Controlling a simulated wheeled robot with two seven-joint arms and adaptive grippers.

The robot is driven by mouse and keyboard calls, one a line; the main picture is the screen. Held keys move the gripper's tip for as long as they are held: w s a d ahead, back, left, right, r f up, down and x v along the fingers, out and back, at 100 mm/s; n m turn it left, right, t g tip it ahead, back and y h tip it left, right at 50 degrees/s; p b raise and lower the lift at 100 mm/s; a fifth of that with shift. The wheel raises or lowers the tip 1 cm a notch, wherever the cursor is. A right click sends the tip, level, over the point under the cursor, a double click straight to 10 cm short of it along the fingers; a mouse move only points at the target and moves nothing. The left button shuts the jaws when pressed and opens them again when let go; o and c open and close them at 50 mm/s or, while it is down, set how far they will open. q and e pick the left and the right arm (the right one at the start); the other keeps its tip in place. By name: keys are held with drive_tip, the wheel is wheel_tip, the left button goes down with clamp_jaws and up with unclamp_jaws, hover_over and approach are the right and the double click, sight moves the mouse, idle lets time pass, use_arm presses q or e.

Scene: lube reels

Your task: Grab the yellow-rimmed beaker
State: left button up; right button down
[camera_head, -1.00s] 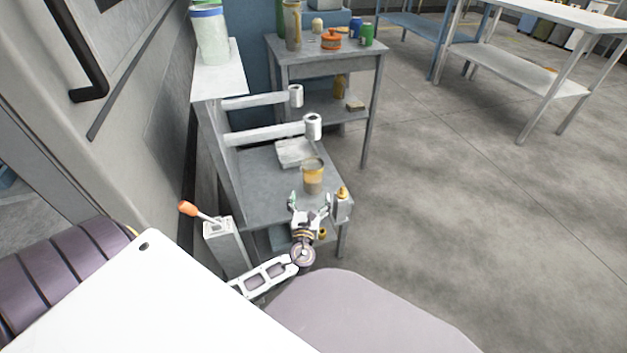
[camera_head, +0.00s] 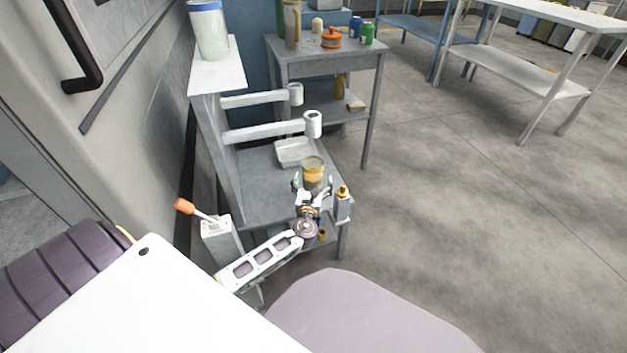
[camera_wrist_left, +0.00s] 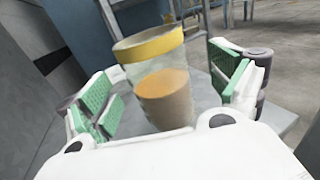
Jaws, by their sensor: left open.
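The yellow-rimmed beaker (camera_head: 313,171) stands upright on the grey shelf under the two reel arms. It is clear, with an orange-brown content in its lower part. In the left wrist view the beaker (camera_wrist_left: 158,80) stands between the green finger pads, with a gap visible on each side. My left gripper (camera_head: 312,188) is open around the near side of the beaker; it also shows in the left wrist view (camera_wrist_left: 165,100). The beaker's base is hidden behind the gripper body. My right gripper is not in view.
A small bottle with a yellow top (camera_head: 342,200) stands close to the right of my left gripper. A white tray (camera_head: 294,152) lies behind the beaker. White rollers (camera_head: 313,124) on arms (camera_head: 265,132) overhang the shelf. An orange-handled lever (camera_head: 185,206) stands at left.

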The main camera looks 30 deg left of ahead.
sight(314, 165)
use_arm(q)
drive_tip(key=shift+w+a, duration=0.25)
drive_tip(key=shift+w, duration=0.1)
drive_tip(key=shift+w+a+b, duration=0.15)
drive_tip(key=shift+w+b, duration=0.1)
drive_tip(key=shift+b, duration=0.2)
drive_tip(key=shift+w+a+f+b, duration=0.2)
drive_tip(key=shift+w+a+b, duration=0.2)
drive_tip(key=shift+w, duration=0.25)
drive_tip(key=shift+b+x, duration=0.3)
drive_tip(key=shift+x, duration=0.75)
drive_tip(key=shift+a+r, duration=0.1)
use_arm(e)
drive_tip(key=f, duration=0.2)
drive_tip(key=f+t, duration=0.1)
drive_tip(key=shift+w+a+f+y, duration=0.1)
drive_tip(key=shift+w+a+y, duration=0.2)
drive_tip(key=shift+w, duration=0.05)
